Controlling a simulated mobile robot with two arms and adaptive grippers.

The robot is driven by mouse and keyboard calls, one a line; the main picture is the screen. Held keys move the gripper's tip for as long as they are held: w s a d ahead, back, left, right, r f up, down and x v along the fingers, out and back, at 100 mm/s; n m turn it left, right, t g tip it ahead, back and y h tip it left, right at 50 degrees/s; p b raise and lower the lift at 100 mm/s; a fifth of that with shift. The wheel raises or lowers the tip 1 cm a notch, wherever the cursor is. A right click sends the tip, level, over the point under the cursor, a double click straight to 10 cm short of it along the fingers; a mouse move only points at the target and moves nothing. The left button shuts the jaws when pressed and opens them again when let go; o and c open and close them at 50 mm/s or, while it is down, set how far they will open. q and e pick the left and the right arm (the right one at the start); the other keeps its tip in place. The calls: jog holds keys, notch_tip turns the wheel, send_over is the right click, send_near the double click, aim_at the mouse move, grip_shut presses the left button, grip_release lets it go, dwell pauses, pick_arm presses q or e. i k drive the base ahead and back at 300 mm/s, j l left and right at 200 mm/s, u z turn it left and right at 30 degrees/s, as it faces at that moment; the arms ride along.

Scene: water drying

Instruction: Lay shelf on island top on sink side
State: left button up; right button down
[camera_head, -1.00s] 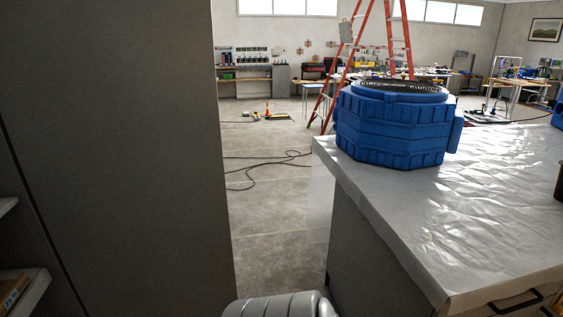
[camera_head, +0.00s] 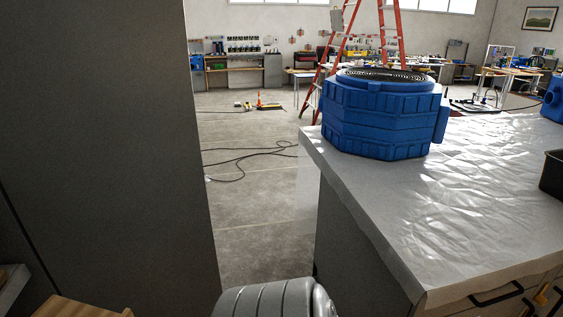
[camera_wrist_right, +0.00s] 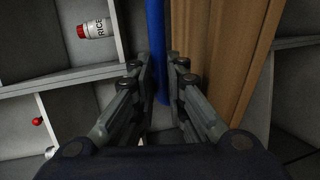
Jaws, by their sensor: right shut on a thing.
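A light wooden board, the shelf (camera_head: 88,308), shows at the bottom left of the head view. A brown wooden board, apparently the same shelf (camera_wrist_right: 222,50), stands large at the upper right of the right wrist view. My right gripper (camera_wrist_right: 163,66) is shut on the shelf near its left edge; the fingers partly hide the contact. The island top (camera_head: 450,180), covered in crinkled pale sheeting, is at the right of the head view, apart from the shelf. The sink is not identifiable. My left gripper is not in view.
A large blue tub (camera_head: 382,122) stands on the island's far left corner. A dark bin (camera_head: 553,172) is at its right edge. A tall grey panel (camera_head: 105,140) blocks the left. Bare floor with a cable (camera_head: 240,160) lies between. A blue post (camera_wrist_right: 156,45) is beside the fingers.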

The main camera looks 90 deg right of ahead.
aim_at(509, 211)
jog(key=z, duration=2.25)
jog(key=i+z, duration=0.15)
jog(key=z, duration=1.05)
